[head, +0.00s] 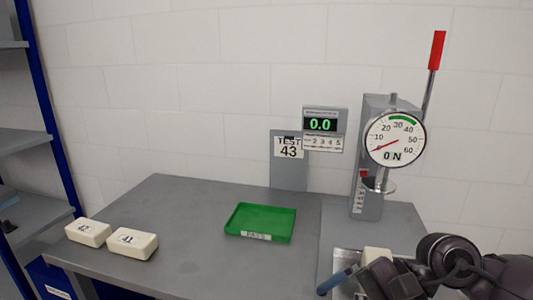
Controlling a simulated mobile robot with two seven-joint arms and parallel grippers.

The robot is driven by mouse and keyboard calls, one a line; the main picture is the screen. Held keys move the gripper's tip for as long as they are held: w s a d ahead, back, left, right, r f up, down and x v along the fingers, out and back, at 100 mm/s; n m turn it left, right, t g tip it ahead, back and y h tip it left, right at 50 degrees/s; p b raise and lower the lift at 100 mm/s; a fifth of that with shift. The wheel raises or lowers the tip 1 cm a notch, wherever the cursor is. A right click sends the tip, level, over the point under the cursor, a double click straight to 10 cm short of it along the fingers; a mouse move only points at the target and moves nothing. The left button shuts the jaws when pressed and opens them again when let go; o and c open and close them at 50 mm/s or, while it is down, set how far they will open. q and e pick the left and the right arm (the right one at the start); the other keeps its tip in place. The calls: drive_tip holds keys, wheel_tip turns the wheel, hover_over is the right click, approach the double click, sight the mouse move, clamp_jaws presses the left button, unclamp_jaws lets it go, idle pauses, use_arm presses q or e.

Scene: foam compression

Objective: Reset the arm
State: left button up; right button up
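The press (372,200) stands at the back right of the grey table. Its lever with the red handle (437,50) points up, tilted slightly right. The dial (394,139) has its red needle near the low end and reads 0 N. My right gripper (345,283) comes in at the bottom right, in front of the press. A pale block (377,255) shows just behind its dark body and is partly hidden by it. I cannot tell whether the gripper touches the block, or whether its fingers are open or shut. My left gripper is not in view.
Two cream foam blocks (132,243) (89,232) lie at the table's left. An empty green PASS tray (261,222) sits mid-table. A display reading 0.0 (320,124) and a TEST 43 sign (289,148) stand behind. Blue-framed shelves (25,140) stand left.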

wheel_tip(320, 180, up, 8)
drive_tip(key=w+m+t+y, duration=0.3)
drive_tip(key=m+t+y, duration=0.7)
drive_tip(key=m, duration=0.9)
drive_tip(key=w+d+f+m+t+h, duration=0.25)
drive_tip(key=d+m+t+h, duration=0.25)
drive_tip(key=m+t+h, duration=0.8)
drive_tip(key=s+d+f+m+g+h, duration=0.1)
drive_tip(key=d+f+m+g+h, duration=0.2)
drive_tip(key=d+f+m+h, duration=0.5)
drive_tip(key=s+d+f+m+g+h, duration=0.15)
drive_tip(key=f+m, duration=0.35)
drive_tip(key=m, duration=0.8)
drive_tip(key=s+d+f+m+g, duration=0.1)
drive_tip(key=s+f+m+g, duration=1)
drive_tip(key=s+f+g, duration=0.55)
drive_tip(key=w+f+n+t, duration=0.1)
drive_tip(key=w+f+t, duration=0.5)
drive_tip(key=t, duration=0.5)
drive_tip(key=shift+f+y, duration=0.45)
drive_tip(key=shift+f, duration=0.8)
